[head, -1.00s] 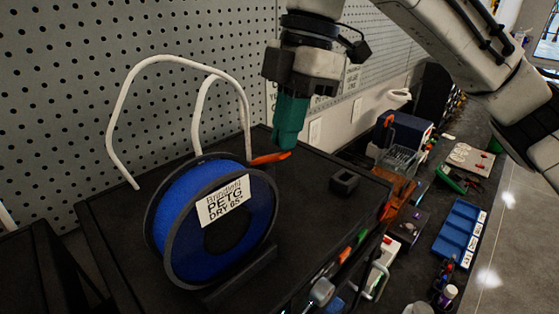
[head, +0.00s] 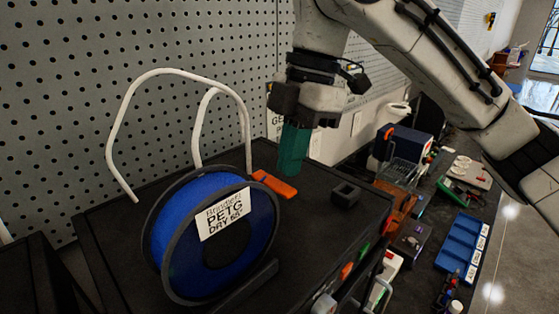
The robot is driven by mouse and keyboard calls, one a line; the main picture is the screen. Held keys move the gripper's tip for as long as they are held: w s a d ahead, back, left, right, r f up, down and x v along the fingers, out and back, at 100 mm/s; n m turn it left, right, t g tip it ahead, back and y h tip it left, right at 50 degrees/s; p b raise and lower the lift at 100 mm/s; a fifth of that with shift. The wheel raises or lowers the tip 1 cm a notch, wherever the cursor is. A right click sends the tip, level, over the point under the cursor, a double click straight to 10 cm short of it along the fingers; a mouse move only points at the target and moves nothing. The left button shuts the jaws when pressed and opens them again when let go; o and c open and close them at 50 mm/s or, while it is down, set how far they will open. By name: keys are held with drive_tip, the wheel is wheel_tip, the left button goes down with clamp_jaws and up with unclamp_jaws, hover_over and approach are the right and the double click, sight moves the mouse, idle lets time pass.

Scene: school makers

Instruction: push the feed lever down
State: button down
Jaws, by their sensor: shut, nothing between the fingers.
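The orange feed lever (head: 275,184) is behind and right of the blue spool, on the black top. It slopes down to the right. My gripper (head: 291,168) has green fingers, shut and empty, pointing down. Its fingertips are right over the lever's right end; I cannot tell if they touch it.
The blue filament spool (head: 205,245) with a white label stands in front of the lever. A bent white tube (head: 122,120) arches behind it. A small black square block (head: 345,194) sits to the right. A grey pegboard (head: 60,100) closes off the back.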

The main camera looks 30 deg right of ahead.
drive_tip(key=shift+d+r+p, duration=0.35)
drive_tip(key=shift+d+r, duration=0.15)
drive_tip(key=shift+d, duration=0.55)
drive_tip(key=shift+f, duration=0.1)
drive_tip(key=v, duration=1)
drive_tip(key=shift+r, duration=0.35)
drive_tip(key=shift+w+d, duration=0.1)
drive_tip(key=shift+d, duration=0.05)
